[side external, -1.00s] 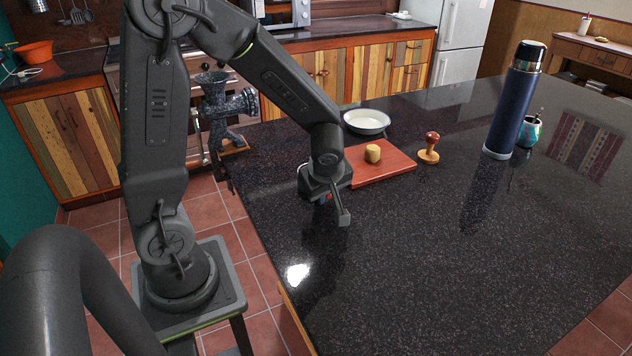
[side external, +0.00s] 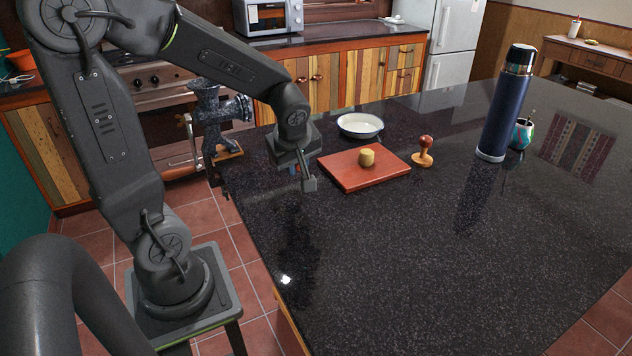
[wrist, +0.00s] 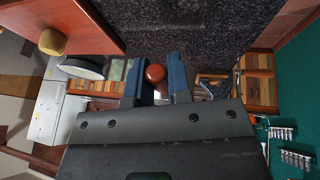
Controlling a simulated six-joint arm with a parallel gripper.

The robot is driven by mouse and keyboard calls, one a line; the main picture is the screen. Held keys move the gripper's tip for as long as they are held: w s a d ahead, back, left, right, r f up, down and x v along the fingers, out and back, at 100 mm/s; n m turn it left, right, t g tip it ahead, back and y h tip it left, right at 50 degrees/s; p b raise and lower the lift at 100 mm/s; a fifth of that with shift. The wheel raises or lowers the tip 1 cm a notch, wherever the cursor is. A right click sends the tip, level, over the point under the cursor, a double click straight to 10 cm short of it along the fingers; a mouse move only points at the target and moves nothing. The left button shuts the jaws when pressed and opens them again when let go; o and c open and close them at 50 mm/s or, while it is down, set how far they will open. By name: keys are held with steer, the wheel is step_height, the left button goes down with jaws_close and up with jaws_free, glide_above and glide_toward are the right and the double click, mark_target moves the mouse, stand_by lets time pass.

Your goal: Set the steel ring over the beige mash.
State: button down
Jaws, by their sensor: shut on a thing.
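The beige mash (side external: 367,157) is a small upright lump on the red-brown board (side external: 347,183); it also shows in the wrist view (wrist: 52,42). My gripper (side external: 307,184) is left of the board, above the dark counter and apart from the mash. In the wrist view, a round red-brown knob (wrist: 155,73) sits between the two blue-grey fingers, and my gripper is shut on it. What lies below the knob is hidden. I cannot make out a steel ring in either view.
A white bowl (side external: 360,125) stands behind the board. A wooden-handled stamp (side external: 423,152) stands right of it. A tall blue flask (side external: 504,110) and a teal cup (side external: 521,134) are farther right. A dark grinder (side external: 212,115) is at the left edge. The front counter is clear.

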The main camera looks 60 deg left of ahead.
steer(key=s+a+r, duration=0.3)
steer(key=s+a, duration=0.1)
steer(key=w+r+m+t, duration=0.1)
steer(key=w+r+m, duration=0.15)
steer(key=w, duration=0.75)
steer(key=w+d+f+m+t+h, duration=0.15)
steer(key=w+d+m, duration=0.35)
steer(key=w, duration=0.7)
steer(key=shift+n+g, duration=0.25)
steer(key=shift+n, duration=0.5)
steer(key=shift+d+f, duration=0.2)
steer(key=shift+f, duration=1.1)
steer(key=shift+d+f, duration=0.15)
steer(key=shift+f, duration=1.1)
steer(key=shift+f, duration=2)
